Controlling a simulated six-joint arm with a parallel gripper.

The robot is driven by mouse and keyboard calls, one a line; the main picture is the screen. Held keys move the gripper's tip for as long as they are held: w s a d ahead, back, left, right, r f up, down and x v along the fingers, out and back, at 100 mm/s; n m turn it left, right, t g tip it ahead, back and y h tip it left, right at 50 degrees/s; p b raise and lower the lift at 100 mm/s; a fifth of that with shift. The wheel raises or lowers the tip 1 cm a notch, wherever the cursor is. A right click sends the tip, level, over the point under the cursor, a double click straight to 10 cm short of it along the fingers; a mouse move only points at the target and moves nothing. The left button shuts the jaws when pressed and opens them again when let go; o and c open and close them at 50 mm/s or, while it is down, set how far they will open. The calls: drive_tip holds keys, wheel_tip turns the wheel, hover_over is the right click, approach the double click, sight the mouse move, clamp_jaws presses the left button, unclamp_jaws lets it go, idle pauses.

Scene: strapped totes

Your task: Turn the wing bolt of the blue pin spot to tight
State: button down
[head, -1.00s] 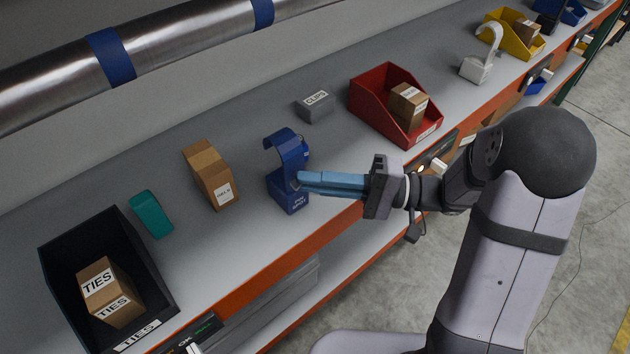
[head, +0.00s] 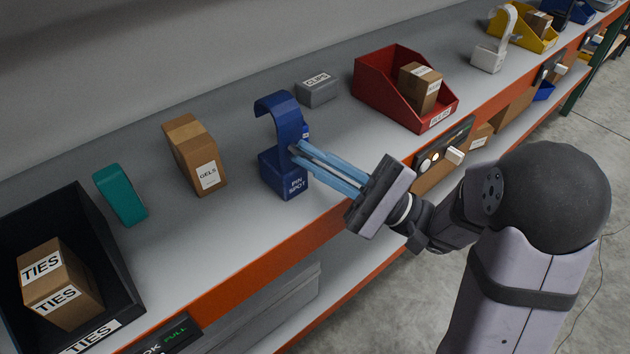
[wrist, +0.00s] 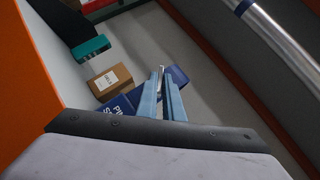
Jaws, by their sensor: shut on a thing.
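The blue pin spot (head: 281,176) stands upright on the shelf, with its hooked clamp arm rising above the labelled base. In the wrist view the pin spot (wrist: 178,76) lies behind my fingers. My gripper (head: 297,154) reaches in from the right, its blue fingers at the side of the clamp. It is shut on the wing bolt, which is mostly hidden; in the wrist view a small pale metal piece (wrist: 161,75) shows between the fingertips (wrist: 163,82). The gripper is rolled at a slant. How far the bolt is turned cannot be seen.
A GELS carton (head: 194,160) and a teal clamp (head: 120,194) stand left of the pin spot, and a black TIES bin (head: 105,262) further left. A grey CLIPS box (head: 317,92) and a red bin (head: 380,82) are behind and right. The orange shelf edge (head: 240,270) runs in front.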

drive_tip(key=m+t+b, duration=0.2)
drive_tip(key=b, duration=0.1)
drive_tip(key=m+t+b, duration=0.2)
drive_tip(key=m+b, duration=0.1)
drive_tip(key=b, duration=0.1)
drive_tip(key=f+m+t+b, duration=0.1)
drive_tip(key=m+t+b, duration=0.1)
drive_tip(key=m+b, duration=0.1)
drive_tip(key=shift+s+a+f+t+b, duration=0.1)
drive_tip(key=shift+s+a+t+b, duration=0.1)
drive_tip(key=shift+s+t+b, duration=0.3)
drive_tip(key=m+t+b, duration=0.2)
drive_tip(key=b, duration=0.1)
drive_tip(key=shift+w+m, duration=0.2)
drive_tip(key=shift+m, duration=0.2)
drive_tip(key=shift+m+t+h+b, duration=0.3)
drive_tip(key=shift+m+b, duration=0.05)
drive_tip(key=shift+m, duration=0.05)
drive_tip(key=shift+w+r+m+t+h+b, duration=0.1)
drive_tip(key=shift+r+m+t+h+b, duration=0.2)
drive_tip(key=shift+m+t, duration=0.2)
drive_tip(key=c, duration=1.9)
unclamp_jaws()
drive_tip(key=shift+c, duration=0.2)
drive_tip(key=b+v, duration=0.3)
drive_tip(key=b, duration=0.1)
drive_tip(key=shift+f, duration=0.2)
wheel_tip(320, 180, up, 7)
drive_tip(key=p, duration=0.7)
drive_tip(key=shift+r, duration=0.25)
